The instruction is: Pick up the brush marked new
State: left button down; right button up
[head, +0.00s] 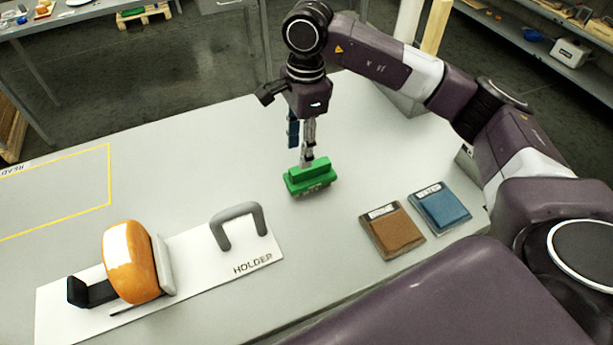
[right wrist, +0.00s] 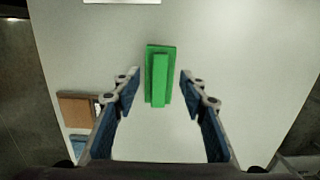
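A green brush (head: 312,177) with a raised ridge on top lies on the grey table near its middle. I cannot read any marking on it. My right gripper (head: 308,152) points down just above the brush. In the right wrist view the brush (right wrist: 159,76) lies lengthwise, in line with the gap between the two blue-padded fingers (right wrist: 158,90), which are wide apart with nothing held. Whether the fingertips reach down beside the ridge is hard to tell. My left gripper is not in view.
A brown pad (head: 392,231) and a blue pad (head: 440,207) lie right of the brush. A yellow outline (head: 108,175) marks the far left. Table around the brush is clear.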

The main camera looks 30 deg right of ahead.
aim_at(310, 175)
jog(key=shift+w+d+h, duration=0.2)
jog(key=shift+d+h, duration=0.1)
jog(key=shift+d, duration=0.65)
jog(key=shift+d+f, duration=0.1)
jog(key=shift+d, duration=0.15)
jog(key=shift+s+f+p, duration=0.2)
jog(key=shift+f+p, duration=0.5)
jog(key=shift+f, duration=0.5)
notch_tip(310, 175, down, 4)
jog(key=shift+f+p, duration=0.25)
jog(key=shift+p, duration=0.8)
jog(key=shift+f, duration=0.2)
grip_shut()
